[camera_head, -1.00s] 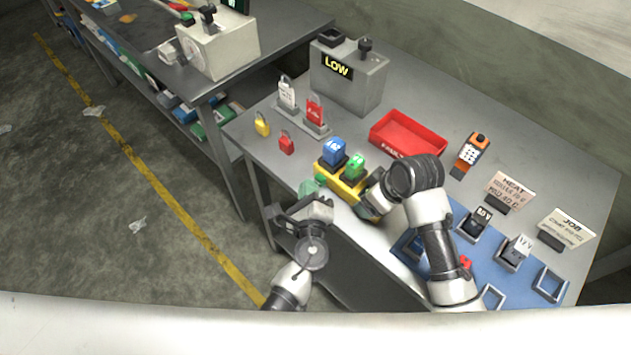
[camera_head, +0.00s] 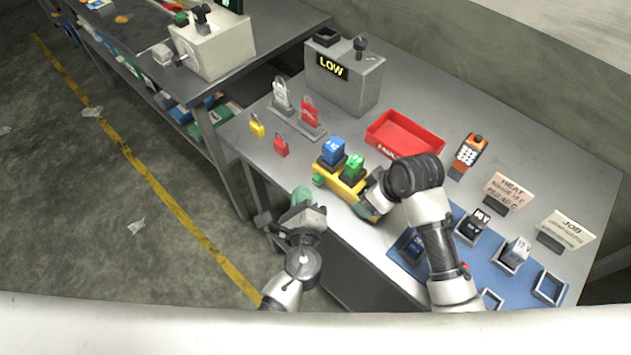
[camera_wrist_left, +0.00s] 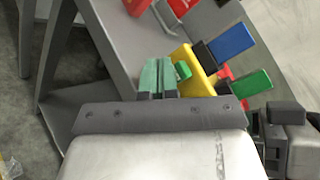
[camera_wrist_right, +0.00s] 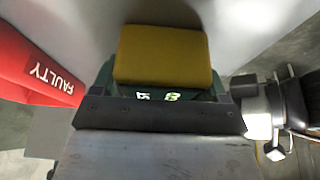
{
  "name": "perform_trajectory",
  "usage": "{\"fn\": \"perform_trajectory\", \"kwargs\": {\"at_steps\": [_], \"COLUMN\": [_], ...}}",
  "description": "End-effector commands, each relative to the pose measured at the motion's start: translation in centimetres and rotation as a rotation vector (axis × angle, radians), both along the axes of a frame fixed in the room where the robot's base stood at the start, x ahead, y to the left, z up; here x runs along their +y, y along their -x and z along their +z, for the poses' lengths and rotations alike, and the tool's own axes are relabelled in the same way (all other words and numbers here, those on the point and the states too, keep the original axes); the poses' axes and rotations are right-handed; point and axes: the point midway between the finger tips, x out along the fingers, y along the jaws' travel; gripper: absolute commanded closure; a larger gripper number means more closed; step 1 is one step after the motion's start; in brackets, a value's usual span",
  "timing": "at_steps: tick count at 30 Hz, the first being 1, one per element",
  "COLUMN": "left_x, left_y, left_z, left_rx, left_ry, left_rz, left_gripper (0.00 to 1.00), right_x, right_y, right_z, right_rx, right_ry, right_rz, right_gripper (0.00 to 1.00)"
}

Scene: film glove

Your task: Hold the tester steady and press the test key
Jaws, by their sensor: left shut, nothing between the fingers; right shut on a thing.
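The yellow tester (camera_head: 351,188) stands near the bench's left front edge, with a blue block (camera_head: 332,151) and a green block (camera_head: 353,166) on top. My right gripper (camera_head: 374,192) is shut on its right end; the right wrist view shows its yellow face (camera_wrist_right: 163,55) at the fingers. My left gripper (camera_head: 301,196), with green fingertips, is shut and empty just off the tester's left end, by the bench edge. In the left wrist view, a small green part (camera_wrist_left: 183,70) on the tester's yellow body (camera_wrist_left: 197,72) shows close beside the fingertips (camera_wrist_left: 157,78).
A grey box with a LOW display (camera_head: 332,67) stands behind. A red tray (camera_head: 405,135), padlocks (camera_head: 281,146), an orange keypad handset (camera_head: 468,153) and a blue mat (camera_head: 490,262) with sockets share the bench. Signs (camera_head: 567,230) stand at the right.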

Motion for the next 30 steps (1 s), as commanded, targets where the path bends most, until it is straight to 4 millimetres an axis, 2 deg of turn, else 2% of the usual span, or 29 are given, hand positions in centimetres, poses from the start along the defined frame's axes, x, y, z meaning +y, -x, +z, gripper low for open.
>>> {"fn": "perform_trajectory", "kwargs": {"at_steps": [10, 30], "left_x": [2.2, 2.4], "left_y": [2.3, 2.4], "left_z": [-0.2, -0.2], "left_rx": [0.003, 0.004], "left_ry": [-0.006, -0.007], "left_rz": [0.004, 0.005], "left_gripper": [1.0, 1.0], "right_x": [0.0, -0.1], "right_y": [0.0, 0.0], "right_z": [-0.1, -0.1], "right_rx": [0.002, 0.002], "right_ry": [0.0, 0.001], "right_rz": [-0.001, -0.002], "right_gripper": [0.66, 0.66]}}
